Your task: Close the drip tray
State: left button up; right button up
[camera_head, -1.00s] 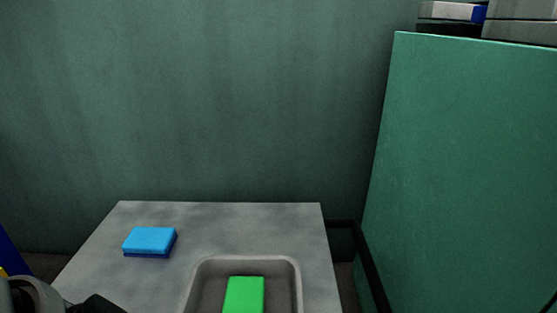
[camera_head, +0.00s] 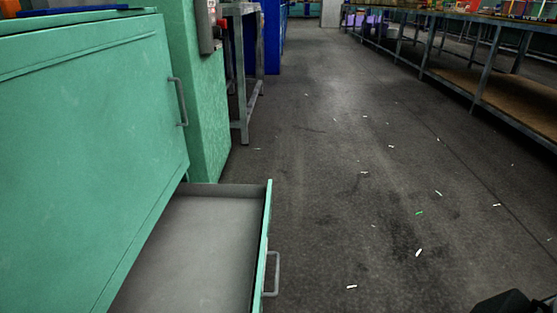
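The drip tray (camera_head: 200,240) is a grey-floored drawer with a green front, pulled out at the lower left, below the green machine (camera_head: 90,130). Its inside looks empty. A grey bar handle (camera_head: 272,274) is on the outer side of its front, which faces right. A dark piece at the bottom right edge (camera_head: 512,303) looks like part of my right gripper or arm. It is far from the handle, and its fingers cannot be made out. My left gripper is not in view.
An upper door handle (camera_head: 179,101) sticks out from the machine. A metal-legged stand (camera_head: 243,70) is beyond it. A long workbench (camera_head: 480,60) runs along the right. The floor (camera_head: 370,180) between is open, with small scattered scraps.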

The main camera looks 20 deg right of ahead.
aim_at(207, 252)
jog(key=l+z, duration=0.25)
jog(key=z, duration=0.15)
jog(key=k, duration=0.6)
jog(key=i+l+u, duration=0.1)
jog(key=i+u, duration=0.15)
jog(key=u, duration=0.15)
jog(key=i+l+u, duration=0.15)
jog(key=u, duration=0.2)
jog(key=i+l+u, duration=0.25)
jog(key=u, duration=0.15)
jog(key=i, duration=0.05)
